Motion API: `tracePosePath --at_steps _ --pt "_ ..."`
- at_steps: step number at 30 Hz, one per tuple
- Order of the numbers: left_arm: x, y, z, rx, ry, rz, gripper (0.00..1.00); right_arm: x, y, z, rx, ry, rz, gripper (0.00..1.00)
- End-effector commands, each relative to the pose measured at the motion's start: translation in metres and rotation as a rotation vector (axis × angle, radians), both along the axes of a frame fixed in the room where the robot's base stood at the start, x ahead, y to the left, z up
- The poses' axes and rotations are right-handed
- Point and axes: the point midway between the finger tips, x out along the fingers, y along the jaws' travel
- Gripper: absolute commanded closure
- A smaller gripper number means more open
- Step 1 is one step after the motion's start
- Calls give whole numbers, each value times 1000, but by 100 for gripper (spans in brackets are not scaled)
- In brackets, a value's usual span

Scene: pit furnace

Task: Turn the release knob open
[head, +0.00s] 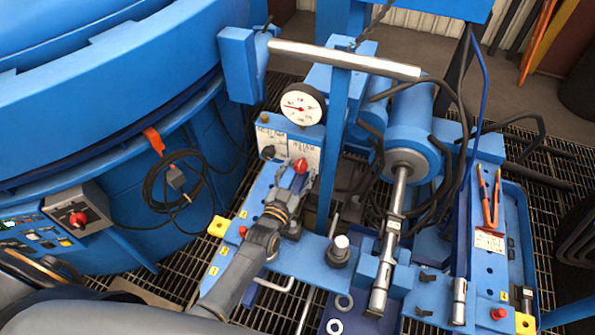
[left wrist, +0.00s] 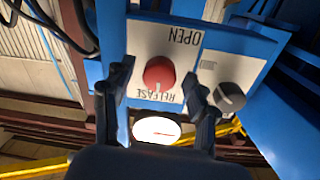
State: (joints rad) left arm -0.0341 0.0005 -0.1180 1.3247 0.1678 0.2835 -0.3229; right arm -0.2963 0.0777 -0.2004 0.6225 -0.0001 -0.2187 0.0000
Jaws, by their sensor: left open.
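The red release knob (left wrist: 159,74) sits on a white plate (left wrist: 188,52) marked OPEN and RELEASE, with the lettering upside down in the left wrist view. The knob also shows in the head view (head: 300,165), just beyond my left gripper (head: 291,187). In the left wrist view my left gripper (left wrist: 159,80) is open, with one finger on each side of the knob. Gaps show between fingers and knob, so I see no grip. The knob's pointer direction is not clear. My right gripper is not in view.
A black knob (left wrist: 229,97) is close beside one finger. A pressure gauge (head: 302,104) stands above the plates. A blue post (head: 331,150) rises to the right of the gripper. A large blue furnace (head: 110,90) fills the left, with a looped black cable (head: 172,190).

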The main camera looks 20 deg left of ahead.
Motion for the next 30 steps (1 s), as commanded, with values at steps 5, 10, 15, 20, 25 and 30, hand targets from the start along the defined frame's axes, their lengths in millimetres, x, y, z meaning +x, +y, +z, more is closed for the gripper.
tracePosePath --at_steps 5,10,15,20,25,30 --pt "0 0 0 0 0 0 69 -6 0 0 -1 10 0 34" --pt "0 0 0 0 0 0 97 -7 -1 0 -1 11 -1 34" --pt "0 0 0 -10 0 0 97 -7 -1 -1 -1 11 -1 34" --pt "0 0 0 -54 2 0 97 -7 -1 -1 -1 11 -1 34" --pt "0 0 0 -154 5 0 97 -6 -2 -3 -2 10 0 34" --pt "0 0 -1 -298 9 -1 97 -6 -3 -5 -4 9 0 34"
